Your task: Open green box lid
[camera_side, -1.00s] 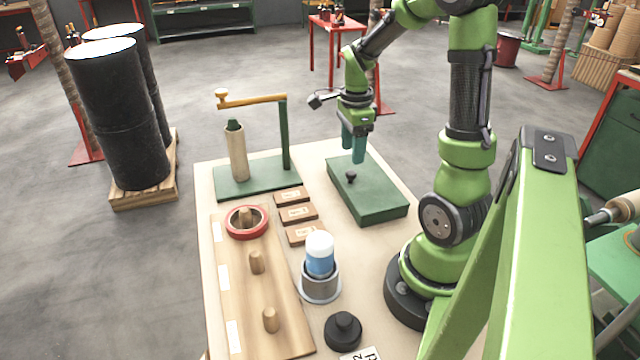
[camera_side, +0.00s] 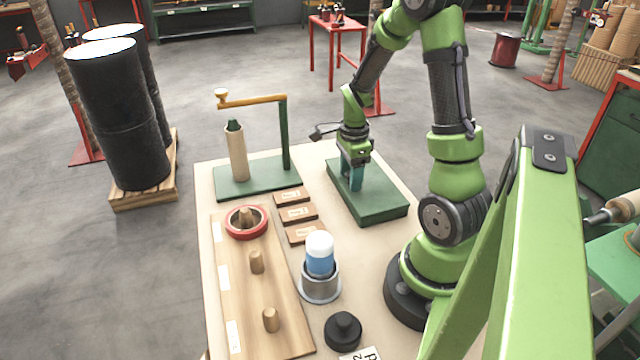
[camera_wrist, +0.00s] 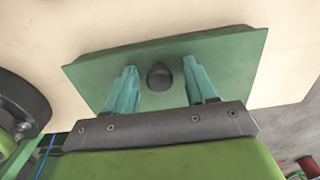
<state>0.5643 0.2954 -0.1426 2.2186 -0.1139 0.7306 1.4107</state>
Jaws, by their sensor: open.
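The green box (camera_side: 372,203) lies on the table in front of my arm, with its lid (camera_wrist: 225,62) flat on top and shut. A dark round knob (camera_wrist: 159,76) stands on the lid and shows in the wrist view. My gripper (camera_side: 352,180) is low over the lid. In the wrist view my gripper (camera_wrist: 162,82) is open, with one teal finger on each side of the knob and a gap between each finger and the knob. In the side view the fingers hide the knob.
Left of the box are several small wooden blocks (camera_side: 297,214) and a green winding stand (camera_side: 258,178) with a crank. A blue and white cylinder (camera_side: 320,256) in a grey holder stands nearer, beside a black knobbed weight (camera_side: 342,331). A pegged wooden board (camera_side: 262,290) lies along the left.

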